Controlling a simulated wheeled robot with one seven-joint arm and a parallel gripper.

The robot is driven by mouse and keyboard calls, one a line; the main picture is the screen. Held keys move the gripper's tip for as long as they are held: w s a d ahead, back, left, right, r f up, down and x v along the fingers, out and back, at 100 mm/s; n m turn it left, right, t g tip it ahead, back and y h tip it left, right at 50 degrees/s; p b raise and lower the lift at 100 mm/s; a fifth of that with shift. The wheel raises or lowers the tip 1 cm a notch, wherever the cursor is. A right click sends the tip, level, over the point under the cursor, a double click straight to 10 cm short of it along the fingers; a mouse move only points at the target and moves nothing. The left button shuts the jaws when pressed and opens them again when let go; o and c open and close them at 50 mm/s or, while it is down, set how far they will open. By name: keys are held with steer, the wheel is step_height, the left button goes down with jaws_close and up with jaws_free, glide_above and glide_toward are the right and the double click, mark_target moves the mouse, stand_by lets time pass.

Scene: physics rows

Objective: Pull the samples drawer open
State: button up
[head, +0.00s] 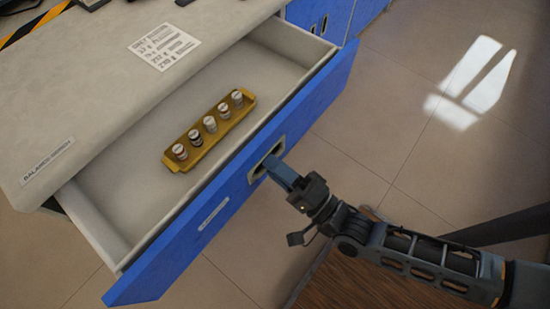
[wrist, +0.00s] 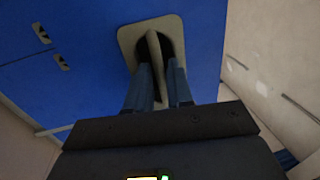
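The blue-fronted drawer (head: 160,268) stands well out from under the counter, and its pale inside is exposed. A small label (head: 213,213) on its front is too small to read. The beige recessed handle (head: 258,171) sits near the middle of the front; it also shows in the wrist view (wrist: 129,38). My gripper (head: 274,166) reaches into the recess. In the wrist view its two blue-grey fingers (wrist: 158,78) lie on either side of the handle's upright bar and appear closed on it. The fingertips are partly hidden in the dark recess.
A yellow rack (head: 247,105) with several capped vials lies inside the drawer. The counter (head: 90,90) above carries a printed sheet (head: 165,46) and a label strip (head: 47,161). Open tiled floor (head: 400,110) lies to the right; a wooden surface (head: 345,283) is below my arm.

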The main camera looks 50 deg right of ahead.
steer(key=s+f, duration=0.1)
steer(key=s, duration=0.6)
steer(key=shift+s+f+b, duration=0.25)
steer(key=shift+s+b, duration=0.05)
